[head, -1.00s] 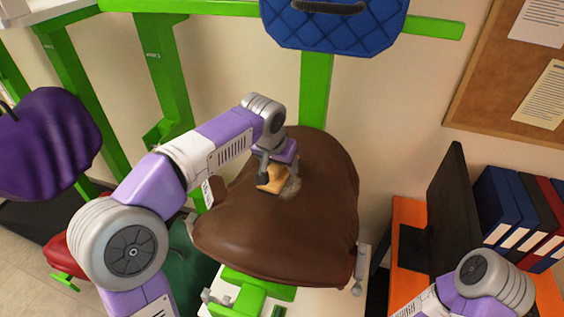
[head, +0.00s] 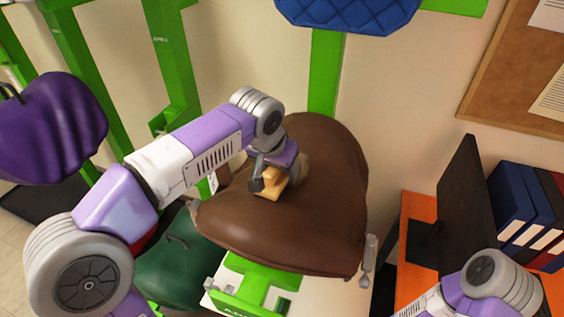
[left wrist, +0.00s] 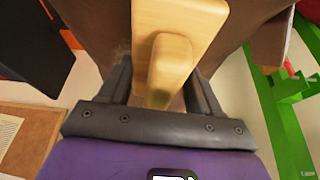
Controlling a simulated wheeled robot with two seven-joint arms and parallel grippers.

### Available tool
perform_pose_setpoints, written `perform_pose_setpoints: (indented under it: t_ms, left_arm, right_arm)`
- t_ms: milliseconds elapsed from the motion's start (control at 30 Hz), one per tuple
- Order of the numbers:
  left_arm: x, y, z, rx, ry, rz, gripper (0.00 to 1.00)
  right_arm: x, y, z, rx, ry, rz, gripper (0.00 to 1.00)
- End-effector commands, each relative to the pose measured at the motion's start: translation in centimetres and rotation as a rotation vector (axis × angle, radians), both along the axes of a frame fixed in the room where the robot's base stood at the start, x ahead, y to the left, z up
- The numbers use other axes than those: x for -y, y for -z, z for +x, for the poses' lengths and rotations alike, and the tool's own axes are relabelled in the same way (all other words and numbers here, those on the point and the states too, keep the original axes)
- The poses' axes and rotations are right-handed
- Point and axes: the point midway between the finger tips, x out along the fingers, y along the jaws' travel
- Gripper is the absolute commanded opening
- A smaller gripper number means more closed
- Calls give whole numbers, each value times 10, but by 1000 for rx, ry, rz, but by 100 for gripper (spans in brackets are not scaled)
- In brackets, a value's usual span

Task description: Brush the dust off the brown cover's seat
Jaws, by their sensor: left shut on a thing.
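The brown cover (head: 320,215) sits on a green stand in the middle of the head view, its broad seat facing up. My left gripper (head: 268,180) is shut on a wooden brush (head: 272,186) over the left part of the seat. In the left wrist view, the brush's pale wooden back (left wrist: 182,18) and handle show between the two dark fingers. I cannot tell whether its bristles touch the cover. A greyish dust patch (head: 304,167) shows just right of the gripper, partly hidden by it. My right gripper is out of view; only part of that arm shows at bottom right.
A purple cover (head: 50,130) hangs at the left, and a green cover (head: 175,255) is low behind my left arm. A blue quilted pad (head: 350,12) hangs above. At the right, a black monitor (head: 460,210) and binders (head: 525,205) stand on an orange desk.

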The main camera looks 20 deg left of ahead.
Motion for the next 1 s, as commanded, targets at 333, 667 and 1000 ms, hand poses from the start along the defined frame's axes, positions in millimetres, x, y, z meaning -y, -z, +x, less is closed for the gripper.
perform_pose_setpoints:
  t_ms: [333,667,1000]
  left_arm:
    - [0,2,-16,-1,0,0,23]
    - [0,0,5,-4,0,1,23]
    - [1,0,24,-2,-1,0,23]
  right_arm:
    - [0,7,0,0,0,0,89]
    - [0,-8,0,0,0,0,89]
    - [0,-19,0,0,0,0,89]
